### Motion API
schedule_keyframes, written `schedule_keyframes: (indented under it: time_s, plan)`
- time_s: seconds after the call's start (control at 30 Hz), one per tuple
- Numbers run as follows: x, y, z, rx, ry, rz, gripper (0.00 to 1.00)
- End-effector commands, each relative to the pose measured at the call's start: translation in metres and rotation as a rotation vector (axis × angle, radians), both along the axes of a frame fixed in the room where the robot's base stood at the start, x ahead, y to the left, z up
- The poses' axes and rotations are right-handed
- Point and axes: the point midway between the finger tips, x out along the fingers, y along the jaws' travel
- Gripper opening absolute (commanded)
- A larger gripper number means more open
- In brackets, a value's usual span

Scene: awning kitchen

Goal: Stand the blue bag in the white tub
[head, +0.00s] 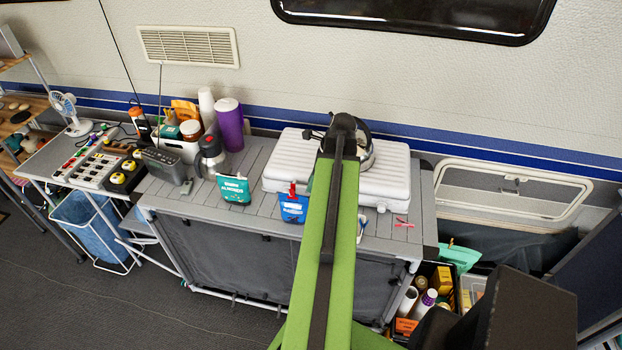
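The blue bag (293,209) stands near the front edge of the grey slatted counter, with a red clip at its top. It is just left of my green arm. The white tub (185,154) stands at the back left of the counter and holds an orange packet and several jars or boxes. My gripper (342,130) is at the far end of the arm, over the white case, well to the right of the tub. Its fingers are not clear, so I cannot tell whether it is open or shut. No bag is seen in it.
A teal bag (235,190) and a steel flask (211,155) stand between the tub and the blue bag. A purple tumbler (229,125) is behind the flask, and a dark radio (164,164) is before the tub. A white ribbed case (400,184) fills the counter's right.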

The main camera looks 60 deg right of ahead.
Motion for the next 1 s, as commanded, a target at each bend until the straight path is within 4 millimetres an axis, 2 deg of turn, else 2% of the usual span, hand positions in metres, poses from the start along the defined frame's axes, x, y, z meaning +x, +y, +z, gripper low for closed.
schedule_keyframes:
  time_s: [0.5, 0.87, 1.0]
  plan:
    - [0.018, 0.005, -0.07, 0.0, 0.0, -0.004, 0.25]
    - [0.02, 0.006, -0.072, -0.001, 0.001, -0.007, 0.25]
    - [0.02, 0.006, -0.072, -0.001, 0.001, -0.007, 0.07]
